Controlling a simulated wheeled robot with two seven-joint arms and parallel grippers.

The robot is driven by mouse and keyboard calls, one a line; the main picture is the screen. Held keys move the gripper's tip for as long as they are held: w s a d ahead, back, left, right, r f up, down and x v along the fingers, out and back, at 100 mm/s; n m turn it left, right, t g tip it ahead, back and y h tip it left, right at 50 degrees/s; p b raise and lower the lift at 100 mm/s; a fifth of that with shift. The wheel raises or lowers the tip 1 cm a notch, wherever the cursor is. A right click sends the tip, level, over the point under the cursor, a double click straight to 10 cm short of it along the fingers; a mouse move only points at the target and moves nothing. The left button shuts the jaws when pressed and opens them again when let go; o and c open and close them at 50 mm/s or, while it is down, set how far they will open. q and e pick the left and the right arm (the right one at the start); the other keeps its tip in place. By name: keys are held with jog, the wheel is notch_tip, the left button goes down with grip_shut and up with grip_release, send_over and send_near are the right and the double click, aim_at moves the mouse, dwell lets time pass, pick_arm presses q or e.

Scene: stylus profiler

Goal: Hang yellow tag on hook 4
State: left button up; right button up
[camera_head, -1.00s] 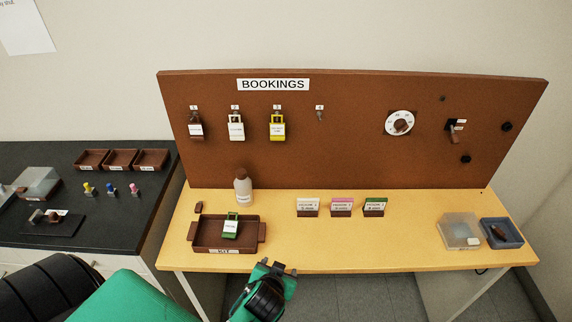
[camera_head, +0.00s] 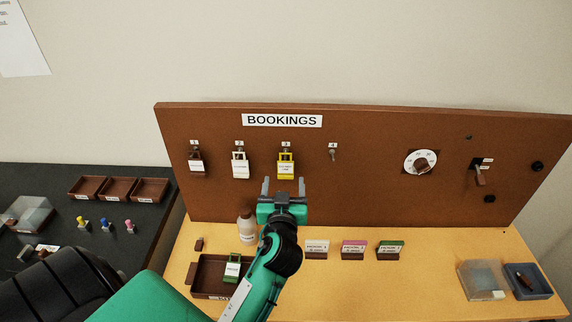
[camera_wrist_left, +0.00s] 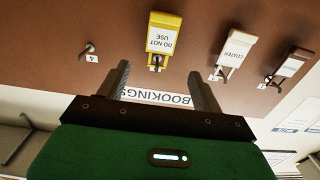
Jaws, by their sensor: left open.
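The yellow tag (camera_head: 286,166) hangs on the third hook of the brown board, and it also shows in the left wrist view (camera_wrist_left: 163,38), where its label reads "DO NOT USE". Hook 4 (camera_head: 333,153) is bare, to the right of the yellow tag; the left wrist view shows it at the left (camera_wrist_left: 87,49). My left gripper (camera_head: 284,187) is open and empty, with its fingers up, just below the yellow tag in the head view. In the left wrist view its fingers (camera_wrist_left: 160,90) are spread apart, and the tag lies beyond them. My right gripper is not in view.
A brown tag (camera_head: 197,164) and a white tag (camera_head: 240,163) hang on the hooks to the left. A bottle (camera_head: 247,227), a brown tray (camera_head: 207,283) with a green tag (camera_head: 233,266), and small card stands (camera_head: 353,249) are on the yellow table. A dial (camera_head: 421,162) is farther right.

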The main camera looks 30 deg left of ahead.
aim_at(286, 164)
pick_arm(q)
jog(key=p+x, duration=0.2)
jog(key=x, duration=0.2)
jog(key=shift+r, duration=0.1)
jog(key=p+x, duration=0.1)
jog(key=x, duration=0.2)
jog(key=shift+w+f+p, duration=0.15)
jog(key=shift+f+p, duration=0.1)
jog(key=shift+p, duration=0.15)
jog(key=shift+w+a+f, duration=0.1)
jog(key=shift+w+a, duration=0.05)
jog(key=shift+w, duration=0.05)
jog(key=c, duration=1.1)
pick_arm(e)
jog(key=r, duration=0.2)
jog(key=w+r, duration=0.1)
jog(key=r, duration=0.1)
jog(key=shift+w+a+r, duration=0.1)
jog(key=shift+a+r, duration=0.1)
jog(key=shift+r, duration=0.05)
